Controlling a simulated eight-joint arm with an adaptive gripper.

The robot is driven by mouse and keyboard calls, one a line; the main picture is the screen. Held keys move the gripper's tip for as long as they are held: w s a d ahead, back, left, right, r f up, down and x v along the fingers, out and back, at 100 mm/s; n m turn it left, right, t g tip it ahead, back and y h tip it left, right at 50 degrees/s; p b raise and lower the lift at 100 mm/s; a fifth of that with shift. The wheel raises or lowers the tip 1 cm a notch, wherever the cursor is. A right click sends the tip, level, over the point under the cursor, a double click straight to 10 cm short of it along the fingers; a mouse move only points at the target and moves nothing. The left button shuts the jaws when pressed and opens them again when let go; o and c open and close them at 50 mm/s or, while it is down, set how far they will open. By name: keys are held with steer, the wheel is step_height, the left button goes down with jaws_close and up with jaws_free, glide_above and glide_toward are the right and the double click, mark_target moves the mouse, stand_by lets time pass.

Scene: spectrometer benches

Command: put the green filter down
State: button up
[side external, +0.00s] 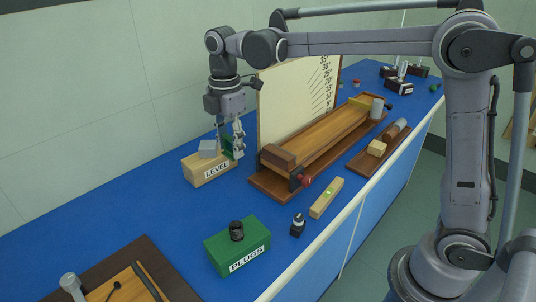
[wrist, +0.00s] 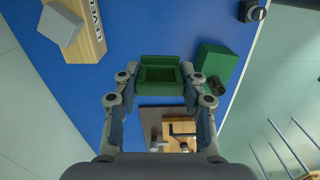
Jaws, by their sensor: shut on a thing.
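The green filter (wrist: 160,76) is a square green piece with a recessed middle, held between the two fingertips of my gripper (wrist: 159,88) in the wrist view. In the side view only a bit of the green filter (side external: 227,143) shows behind the fingers of my gripper (side external: 231,150). My gripper points down beside the right end of the wooden LEVEL box (side external: 208,172), near its top. From this angle I cannot tell how far the filter is above the blue bench.
A grey block (side external: 208,148) sits on the LEVEL box. A long wooden bench with a scale board (side external: 298,98) stands right of my gripper. A green PLUGS box (side external: 237,251) with a black plug (side external: 236,230) is nearer. Blue bench top (side external: 150,215) is clear in between.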

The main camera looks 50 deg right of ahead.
steer(key=s+d+r+m, duration=0.1)
steer(key=s+d+m, duration=0.4)
steer(key=d, duration=0.9)
steer(key=s+d+m, duration=0.4)
steer(key=d, duration=1)
steer(key=s+d+m, duration=0.4)
steer(key=s+d, duration=0.3)
steer(key=s, duration=0.3)
steer(key=s+d+m, duration=0.4)
steer(key=s+d, duration=0.3)
steer(key=s, duration=0.3)
glide_above(365, 163)
step_height(365, 163, down, 12)
steer(key=shift+a+f, duration=0.15)
steer(key=shift+f, duration=2.1)
steer(key=shift+f, duration=0.15)
